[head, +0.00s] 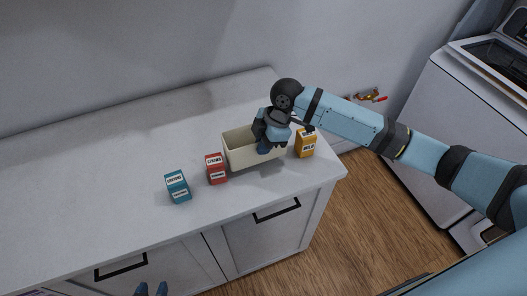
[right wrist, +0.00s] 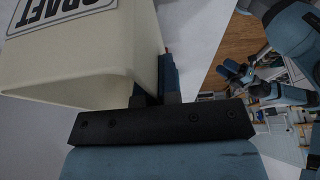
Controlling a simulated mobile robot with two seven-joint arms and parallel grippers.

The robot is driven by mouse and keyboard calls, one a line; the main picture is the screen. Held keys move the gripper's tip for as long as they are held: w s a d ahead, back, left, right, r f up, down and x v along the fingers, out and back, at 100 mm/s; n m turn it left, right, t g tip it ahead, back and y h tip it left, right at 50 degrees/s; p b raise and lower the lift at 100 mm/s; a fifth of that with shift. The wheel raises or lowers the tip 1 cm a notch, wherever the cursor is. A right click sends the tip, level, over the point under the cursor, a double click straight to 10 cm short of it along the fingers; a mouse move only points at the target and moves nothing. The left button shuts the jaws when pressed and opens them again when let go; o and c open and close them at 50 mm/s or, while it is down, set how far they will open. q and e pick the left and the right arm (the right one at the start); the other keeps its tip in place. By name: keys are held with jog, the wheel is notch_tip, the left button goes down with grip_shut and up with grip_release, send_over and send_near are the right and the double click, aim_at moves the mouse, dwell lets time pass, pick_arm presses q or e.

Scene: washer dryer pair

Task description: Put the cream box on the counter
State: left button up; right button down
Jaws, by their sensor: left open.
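The cream box (head: 256,157) is an open-topped bin, upright over the right part of the white counter (head: 100,150). Whether its base touches the counter is hard to tell. My right gripper (head: 266,146) is at its right end, shut on the box's wall. In the right wrist view the cream box (right wrist: 85,65) fills the upper left, with dark lettering ending in "CRAFT", and one finger lies against its wall. My left gripper (head: 151,290) shows only its fingertips at the bottom edge of the head view, apart and empty, in front of the counter.
A red carton (head: 215,169) stands close by the cream box's left end, and a teal carton (head: 177,186) further left. A yellow carton (head: 305,143) stands to its right, near my right arm. The counter's left part is clear. A white appliance (head: 445,125) stands at the right.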

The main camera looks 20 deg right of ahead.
aim_at(259, 163)
jog(key=shift+f, duration=1.6)
jog(key=c, duration=1.3)
grip_release()
jog(key=shift+f, duration=0.1)
jog(key=shift+c, duration=0.2)
jog(key=v, duration=1.2)
jog(key=shift+b, duration=0.35)
